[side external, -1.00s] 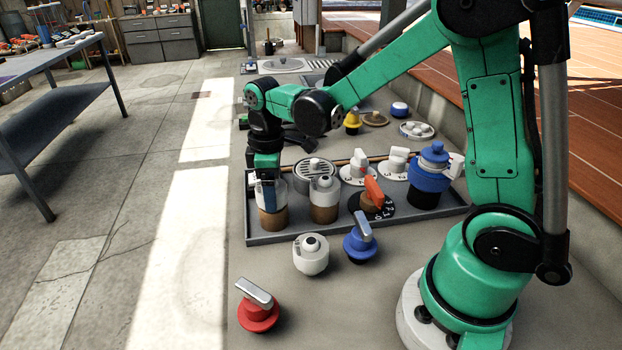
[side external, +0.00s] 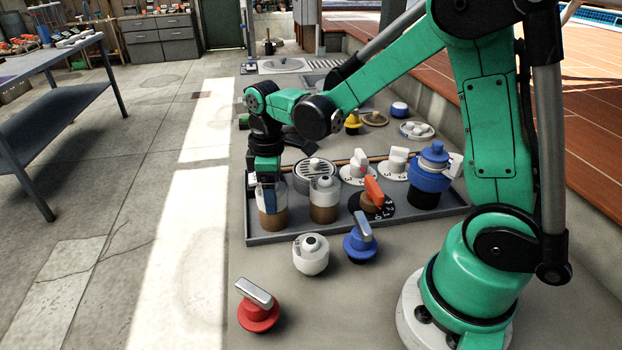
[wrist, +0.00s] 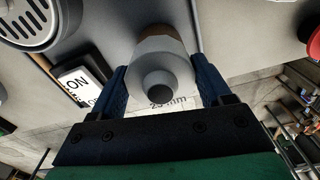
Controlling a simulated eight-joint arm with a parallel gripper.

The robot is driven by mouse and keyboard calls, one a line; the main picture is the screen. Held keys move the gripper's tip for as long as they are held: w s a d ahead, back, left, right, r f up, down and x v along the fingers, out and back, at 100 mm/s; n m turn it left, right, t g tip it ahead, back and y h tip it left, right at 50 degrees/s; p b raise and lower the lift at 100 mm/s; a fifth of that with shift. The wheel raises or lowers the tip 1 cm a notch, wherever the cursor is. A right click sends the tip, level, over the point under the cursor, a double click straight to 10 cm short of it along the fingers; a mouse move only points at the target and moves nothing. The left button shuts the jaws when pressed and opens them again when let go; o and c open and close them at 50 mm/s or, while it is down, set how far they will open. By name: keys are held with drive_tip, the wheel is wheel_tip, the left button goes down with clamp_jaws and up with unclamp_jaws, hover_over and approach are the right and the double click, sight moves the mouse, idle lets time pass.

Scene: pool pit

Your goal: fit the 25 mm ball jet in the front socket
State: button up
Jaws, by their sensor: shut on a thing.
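My gripper (side external: 270,206) points down at the left end of the grey tray. Its blue fingers (wrist: 154,92) stand on both sides of a white ball jet (wrist: 160,74) with a dark round hole and are shut on it. "25 mm" shows beside the jet in the wrist view. The jet sits upright on a brown socket (side external: 273,219); I cannot tell whether it is fully seated, as the fingers cover part of it. A second white jet (side external: 324,186) on a brown body stands just to the right, apart from my gripper.
The grey tray (side external: 345,230) also holds a grate (side external: 316,172), an orange-handled dial (side external: 374,192) and a blue valve (side external: 431,170). In front lie a loose white jet (side external: 311,256), a blue-handled knob (side external: 360,240) and a red knob (side external: 258,308). An ON label (wrist: 78,86) lies near the fingers.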

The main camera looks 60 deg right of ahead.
drive_tip(key=shift+f, duration=0.1)
drive_tip(key=o, duration=1.2)
drive_tip(key=shift+r, duration=2.5)
drive_tip(key=shift+r, duration=0.1)
drive_tip(key=shift+r, duration=1.9)
